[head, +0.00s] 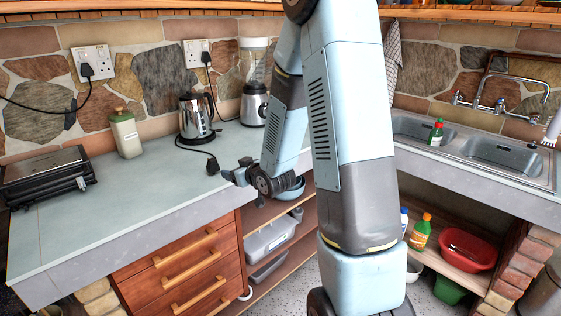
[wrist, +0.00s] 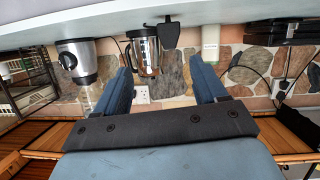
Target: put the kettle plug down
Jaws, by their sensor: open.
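The black kettle plug (head: 212,166) rests on the pale counter near its front edge, on a short dark cord from the steel kettle (head: 196,119). My gripper (head: 236,171) is just right of the plug in the head view, by the counter's front edge. It is open and empty. The wrist view is upside down. There the plug (wrist: 170,33) is beyond my open fingertips (wrist: 166,76), apart from them, beside the kettle (wrist: 146,52).
A blender (head: 254,105) stands right of the kettle. A green-capped bottle (head: 126,134) and a black appliance (head: 46,177) stand to the left. Two wall sockets, the left (head: 90,62) and the right (head: 198,52), hold black plugs. The front left counter is clear.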

